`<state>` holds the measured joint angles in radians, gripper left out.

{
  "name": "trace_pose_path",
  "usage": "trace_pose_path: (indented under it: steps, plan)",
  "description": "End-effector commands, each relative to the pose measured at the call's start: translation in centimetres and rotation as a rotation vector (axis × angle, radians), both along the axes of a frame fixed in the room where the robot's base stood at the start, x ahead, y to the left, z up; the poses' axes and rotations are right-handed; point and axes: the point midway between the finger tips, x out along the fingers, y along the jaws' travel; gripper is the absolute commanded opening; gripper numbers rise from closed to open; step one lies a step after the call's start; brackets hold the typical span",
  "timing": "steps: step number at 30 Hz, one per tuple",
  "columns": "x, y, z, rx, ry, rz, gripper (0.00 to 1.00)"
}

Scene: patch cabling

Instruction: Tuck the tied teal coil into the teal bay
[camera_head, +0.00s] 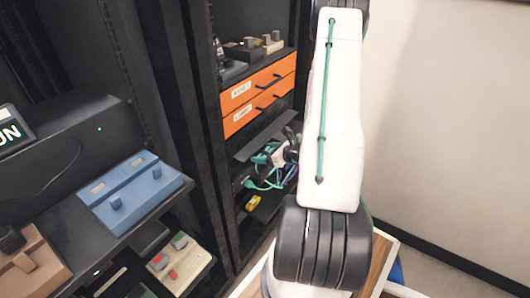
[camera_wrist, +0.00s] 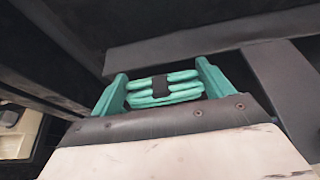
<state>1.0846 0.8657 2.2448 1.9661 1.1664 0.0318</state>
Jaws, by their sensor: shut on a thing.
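The teal coil (camera_wrist: 180,95) shows in the wrist view as stacked teal strands with a dark tie (camera_wrist: 160,86) around the middle. My gripper (camera_wrist: 162,76) is shut on it, with one teal finger at each side. In the head view my gripper (camera_head: 268,156) is at the cabinet, below the orange drawers and in front of a low shelf. Teal strands (camera_head: 262,184) hang near it there, but I cannot tell which belong to the coil. I cannot make out the teal bay in either view.
Orange drawers (camera_head: 259,93) sit above my gripper. A dark panel (camera_wrist: 215,38) crosses just beyond the coil in the wrist view. A small yellow object (camera_head: 253,203) lies below. A blue box (camera_head: 130,190) stands on the shelf at left.

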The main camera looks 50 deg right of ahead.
Motion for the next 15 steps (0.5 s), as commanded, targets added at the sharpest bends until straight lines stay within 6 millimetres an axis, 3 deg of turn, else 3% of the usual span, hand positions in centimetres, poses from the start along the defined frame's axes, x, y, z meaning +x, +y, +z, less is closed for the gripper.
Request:
trace_pose_path:
  steps: [15]
  plan:
    - [0.00, 0.00, -0.80, 0.000, 0.000, 0.000, 0.58]
